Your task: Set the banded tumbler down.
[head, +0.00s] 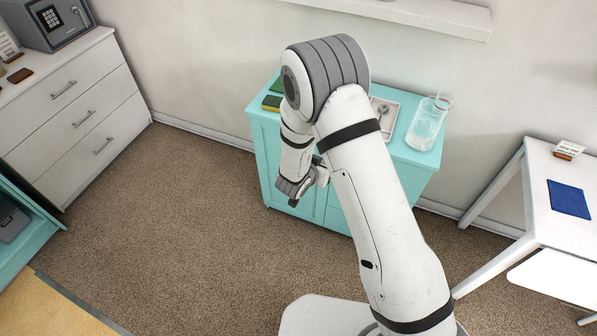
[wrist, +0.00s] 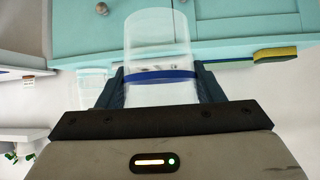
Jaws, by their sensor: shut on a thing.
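The banded tumbler (wrist: 158,38) is clear glass with a dark blue band. In the wrist view it stands between the two dark fingers of my gripper (wrist: 160,82), which is shut on it around the band. The turquoise cabinet's front and top edge show behind the tumbler, and I see no surface touching it. In the head view my gripper (head: 321,174) is small and partly hidden by my arm, in front of the turquoise cabinet (head: 403,153). I cannot make out the tumbler there.
The cabinet top holds a glass jug (head: 427,125) at right, a pale tray (head: 391,107) with a spoon-like thing, and a yellow-green sponge (head: 271,103) at left. My arm hides the middle of the top. A white table (head: 552,190) stands at right, drawers (head: 75,105) at left.

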